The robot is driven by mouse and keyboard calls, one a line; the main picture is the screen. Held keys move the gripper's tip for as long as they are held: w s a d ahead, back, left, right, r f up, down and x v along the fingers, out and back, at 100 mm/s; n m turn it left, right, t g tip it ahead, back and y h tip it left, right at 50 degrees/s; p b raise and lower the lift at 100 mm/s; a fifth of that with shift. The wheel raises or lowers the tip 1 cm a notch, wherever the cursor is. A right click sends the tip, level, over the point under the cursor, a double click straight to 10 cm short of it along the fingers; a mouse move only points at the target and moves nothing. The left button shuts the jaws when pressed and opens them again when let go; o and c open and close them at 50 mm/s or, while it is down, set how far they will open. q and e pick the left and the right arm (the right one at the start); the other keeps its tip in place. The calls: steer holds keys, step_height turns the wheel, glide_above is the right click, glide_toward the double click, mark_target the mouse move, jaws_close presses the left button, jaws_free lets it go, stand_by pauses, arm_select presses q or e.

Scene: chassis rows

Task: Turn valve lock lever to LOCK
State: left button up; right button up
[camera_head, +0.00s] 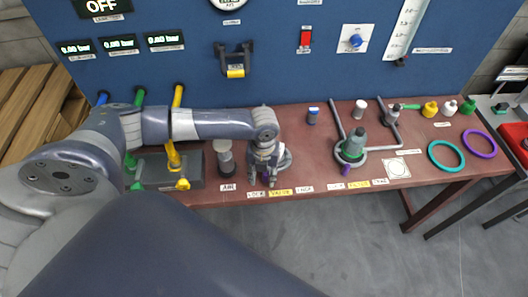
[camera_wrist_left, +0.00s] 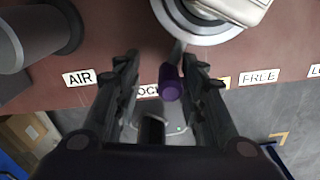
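The valve lock lever shows its purple grip (camera_wrist_left: 170,82) in the left wrist view, below a round grey metal base (camera_wrist_left: 200,22). The grip points toward the table's front edge and overlaps the right end of the LOCK label (camera_wrist_left: 150,90). My left gripper (camera_wrist_left: 163,62) has its two fingers apart, with the purple grip between them, nearer the right finger; I cannot tell whether it touches. In the head view my left gripper (camera_head: 266,176) hides most of the valve and its lever. My right gripper is not in view.
A grey cylinder (camera_head: 225,160) stands just left of the valve. To the right are a green-topped filter (camera_head: 353,145) with its own purple lever (camera_head: 346,169) and a metal pipe frame (camera_head: 388,127). The blue panel (camera_head: 280,60) rises behind. Free floor lies before the table.

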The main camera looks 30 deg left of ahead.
arm_select(q)
steer(key=shift+w+d, duration=0.1)
steer(key=shift+r, duration=0.2)
step_height(320, 180, up, 11)
steer(key=shift+r, duration=0.3)
